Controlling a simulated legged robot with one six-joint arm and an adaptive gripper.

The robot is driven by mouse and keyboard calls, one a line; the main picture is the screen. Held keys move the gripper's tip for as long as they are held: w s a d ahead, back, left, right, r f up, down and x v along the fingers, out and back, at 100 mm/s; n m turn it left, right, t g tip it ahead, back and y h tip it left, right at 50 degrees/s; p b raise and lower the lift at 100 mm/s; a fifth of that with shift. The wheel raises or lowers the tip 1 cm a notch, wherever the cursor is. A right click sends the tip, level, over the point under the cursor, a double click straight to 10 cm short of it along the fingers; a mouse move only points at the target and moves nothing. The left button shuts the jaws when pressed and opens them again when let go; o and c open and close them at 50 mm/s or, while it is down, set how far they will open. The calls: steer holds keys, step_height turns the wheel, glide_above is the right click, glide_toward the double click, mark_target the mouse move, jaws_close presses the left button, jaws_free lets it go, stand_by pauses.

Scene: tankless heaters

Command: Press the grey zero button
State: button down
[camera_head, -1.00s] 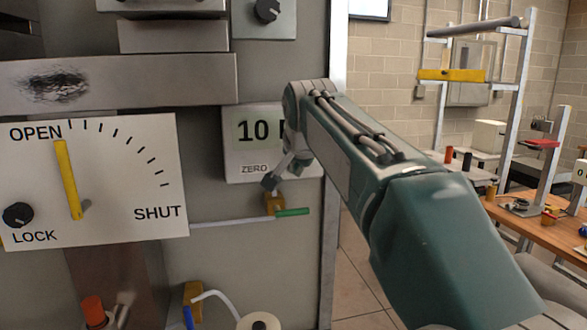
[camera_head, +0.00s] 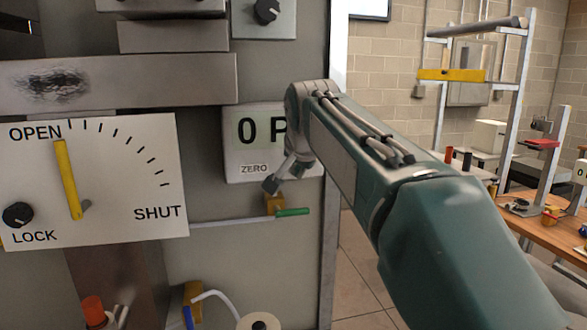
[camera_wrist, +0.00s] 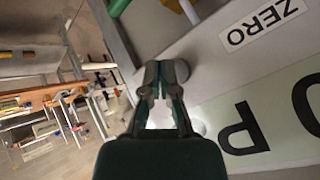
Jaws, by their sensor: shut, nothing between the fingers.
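The display box (camera_head: 241,143) on the grey panel reads "0 P", with the rest of the text hidden behind my arm. A ZERO label (camera_head: 254,168) sits at its lower edge and also shows in the wrist view (camera_wrist: 262,24). My gripper (camera_head: 270,184) is shut and empty at the lower part of the box, right of the label. In the wrist view its fingertips (camera_wrist: 166,72) lie close over the box's face. I cannot clearly make out the grey zero button; my gripper seems to cover that spot. Contact cannot be told.
A green-handled valve (camera_head: 292,212) on a thin pipe is just below my gripper. Left is a white OPEN/SHUT plate (camera_head: 120,190) with a yellow lever (camera_head: 67,180). A workbench (camera_head: 545,235) and rack stand at the right, beyond open floor.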

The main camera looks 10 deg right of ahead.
steer(key=s, duration=0.5)
steer(key=shift+s, duration=0.4)
stand_by(0.9)
